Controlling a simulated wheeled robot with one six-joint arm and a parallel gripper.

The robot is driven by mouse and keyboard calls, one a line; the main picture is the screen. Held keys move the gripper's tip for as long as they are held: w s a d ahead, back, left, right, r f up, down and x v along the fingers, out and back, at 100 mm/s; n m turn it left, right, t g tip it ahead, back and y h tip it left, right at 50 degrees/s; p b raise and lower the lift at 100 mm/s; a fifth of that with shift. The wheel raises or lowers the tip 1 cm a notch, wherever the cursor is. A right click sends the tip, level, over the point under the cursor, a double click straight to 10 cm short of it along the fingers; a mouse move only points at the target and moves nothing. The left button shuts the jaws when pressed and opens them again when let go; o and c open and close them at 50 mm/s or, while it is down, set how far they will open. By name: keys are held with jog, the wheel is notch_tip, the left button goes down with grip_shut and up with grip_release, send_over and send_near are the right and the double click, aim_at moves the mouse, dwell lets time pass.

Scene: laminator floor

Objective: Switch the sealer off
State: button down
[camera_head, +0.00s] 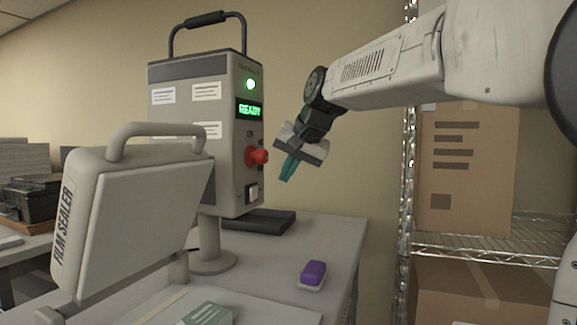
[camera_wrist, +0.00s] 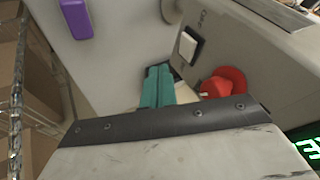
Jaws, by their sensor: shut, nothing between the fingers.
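The film sealer (camera_head: 130,225) stands on the table with its grey control box (camera_head: 195,130) on a post. The box's side panel has a lit green lamp (camera_head: 250,84), a green READY display (camera_head: 250,109), a red knob (camera_head: 257,156) and a white rocker switch (camera_head: 252,193) low down. My gripper (camera_head: 287,178), with teal fingers, is shut and empty, apart from the panel on its right. In the wrist view the shut fingers (camera_wrist: 157,88) are beside the white switch (camera_wrist: 188,46) and the red knob (camera_wrist: 215,86). Contact is not visible.
A purple-topped block (camera_head: 313,273) lies on the table (camera_head: 335,240) below my gripper. A dark flat pad (camera_head: 258,221) lies behind the post. A wire shelf (camera_head: 480,246) with cardboard boxes (camera_head: 463,170) stands at the right.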

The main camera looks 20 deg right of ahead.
aim_at(254, 193)
jog(key=w+a+f, duration=0.4)
jog(key=w, duration=0.1)
jog(key=shift+w+a+f, duration=0.15)
jog(key=shift+w+f, duration=0.15)
jog(key=shift+f, duration=0.05)
